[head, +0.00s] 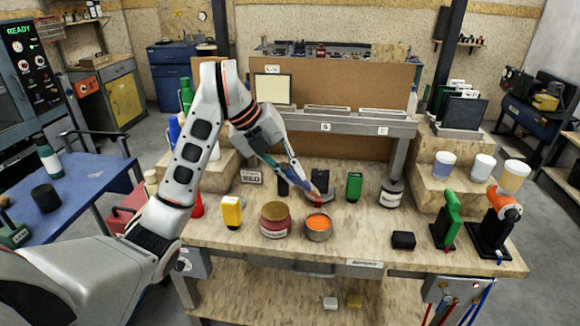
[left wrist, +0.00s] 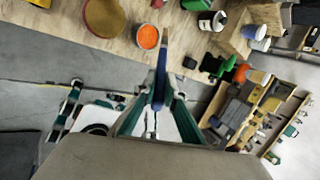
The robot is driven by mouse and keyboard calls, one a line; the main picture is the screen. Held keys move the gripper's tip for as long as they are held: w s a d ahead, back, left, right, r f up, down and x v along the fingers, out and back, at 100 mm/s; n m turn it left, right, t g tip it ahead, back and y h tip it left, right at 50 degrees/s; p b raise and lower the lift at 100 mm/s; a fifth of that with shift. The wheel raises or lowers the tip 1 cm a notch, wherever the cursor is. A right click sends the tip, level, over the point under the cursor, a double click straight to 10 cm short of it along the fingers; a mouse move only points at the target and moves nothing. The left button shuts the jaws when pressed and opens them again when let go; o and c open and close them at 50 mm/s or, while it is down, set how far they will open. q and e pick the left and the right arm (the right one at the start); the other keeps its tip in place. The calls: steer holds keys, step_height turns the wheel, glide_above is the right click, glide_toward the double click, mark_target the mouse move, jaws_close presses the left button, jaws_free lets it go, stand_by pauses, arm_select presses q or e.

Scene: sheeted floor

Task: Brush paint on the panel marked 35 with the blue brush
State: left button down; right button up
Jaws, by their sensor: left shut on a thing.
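My left gripper (head: 289,168) reaches down over the workbench and is shut on a brush with a blue handle. The blue brush (left wrist: 160,75) points away from the wrist; in the head view its reddish tip is just above an open tin of orange paint (head: 318,228). The tin also shows in the left wrist view (left wrist: 148,37). I cannot tell whether the bristles touch the paint. A cream panel (head: 273,89) stands upright at the back left of the bench. I cannot read a 35 on any panel. My right gripper is not in view.
A wide jar (head: 276,220) stands left of the tin, beside a yellow bottle (head: 232,211). A green bottle (head: 354,187) and a lidded can (head: 391,193) stand behind. A black block (head: 403,240), green tool (head: 447,218) and orange tool (head: 500,210) are to the right.

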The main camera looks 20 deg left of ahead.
mark_target(300, 186)
arm_select(q)
steer(key=shift+w+d+f+n, duration=0.25)
steer(key=shift+f+n, duration=0.35)
steer(key=shift+w+d+f+n+h, duration=0.1)
steer(key=shift+w+f+n+h, duration=0.25)
steer(key=shift+n, duration=0.45)
steer(key=shift+s+d+n+p, duration=0.15)
steer(key=shift+n+p, duration=0.25)
steer(key=shift+n, duration=0.5)
steer(key=shift+d+r+n+t+h, duration=0.15)
steer(key=shift+n+h, duration=0.1)
steer(key=shift+n, duration=0.35)
steer(key=shift+d+n+t+h, duration=0.1)
steer(key=shift+n+t+h, duration=0.1)
steer(key=shift+n, duration=0.4)
steer(key=shift+f, duration=1.15)
step_height(300, 186, down, 3)
steer(key=shift+f+b, duration=0.2)
steer(key=shift+b, duration=1.05)
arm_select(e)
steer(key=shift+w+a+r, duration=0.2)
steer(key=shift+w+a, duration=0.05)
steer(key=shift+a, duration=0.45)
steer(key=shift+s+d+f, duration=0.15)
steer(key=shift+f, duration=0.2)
